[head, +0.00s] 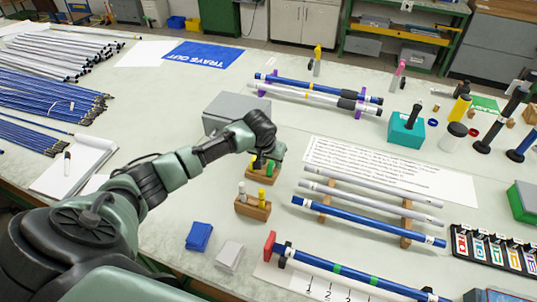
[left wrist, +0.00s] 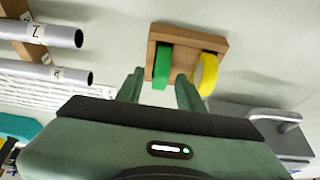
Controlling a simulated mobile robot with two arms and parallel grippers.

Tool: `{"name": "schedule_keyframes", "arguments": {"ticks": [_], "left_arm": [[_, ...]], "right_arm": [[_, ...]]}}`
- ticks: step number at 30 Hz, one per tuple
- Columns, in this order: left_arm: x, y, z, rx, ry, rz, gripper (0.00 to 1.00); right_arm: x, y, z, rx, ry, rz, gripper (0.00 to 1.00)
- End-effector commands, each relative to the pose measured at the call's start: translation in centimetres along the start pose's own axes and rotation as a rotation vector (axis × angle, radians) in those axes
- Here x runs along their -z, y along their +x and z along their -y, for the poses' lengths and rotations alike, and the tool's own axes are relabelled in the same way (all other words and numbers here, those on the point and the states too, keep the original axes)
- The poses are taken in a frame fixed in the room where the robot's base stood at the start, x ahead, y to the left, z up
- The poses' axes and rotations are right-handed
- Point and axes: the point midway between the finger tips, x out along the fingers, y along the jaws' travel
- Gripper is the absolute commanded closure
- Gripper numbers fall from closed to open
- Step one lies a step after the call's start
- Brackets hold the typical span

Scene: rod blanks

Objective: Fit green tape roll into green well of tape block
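The wooden tape block (left wrist: 187,36) is near the top of the left wrist view, with the green tape roll (left wrist: 162,66) and a yellow tape roll (left wrist: 206,75) standing upright side by side at it. My left gripper (left wrist: 160,86) is open, its fingers on either side of the green roll with a gap at each side. I cannot tell how deep the green roll sits in its well. In the head view my left gripper (head: 268,155) is over the block, partly hiding it; the green roll (head: 270,168) shows beneath. My right gripper is not in view.
A second wooden block (head: 252,208) with upright white and yellow pieces stands just in front. A grey box (head: 226,112) is behind the arm. Rods on wooden supports (head: 370,208) lie to the right. Blue (head: 199,236) and white (head: 230,256) items lie nearer.

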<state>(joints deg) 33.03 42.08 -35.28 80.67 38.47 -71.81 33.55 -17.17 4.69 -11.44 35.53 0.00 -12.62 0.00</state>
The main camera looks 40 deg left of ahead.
Motion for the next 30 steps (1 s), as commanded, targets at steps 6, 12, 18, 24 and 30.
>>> {"name": "schedule_keyframes", "arguments": {"ticks": [6, 12, 18, 24, 30], "left_arm": [[0.0, -4.7, 0.1, 0.0, 0.003, -0.004, 0.62], [0.0, -8.5, 0.0, 0.0, 0.001, -0.003, 0.62], [0.0, -10.5, 0.0, 0.0, 0.0, -0.002, 0.62], [0.0, -10.8, 0.0, 0.0, 0.0, 0.0, 0.62], [0.0, -10.8, 0.0, 0.0, 0.0, 0.0, 0.62]], "right_arm": [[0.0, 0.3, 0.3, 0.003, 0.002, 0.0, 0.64], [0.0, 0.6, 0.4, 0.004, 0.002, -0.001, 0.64], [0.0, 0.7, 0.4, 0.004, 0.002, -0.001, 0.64], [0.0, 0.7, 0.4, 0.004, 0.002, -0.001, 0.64], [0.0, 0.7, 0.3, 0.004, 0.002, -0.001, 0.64]]}}
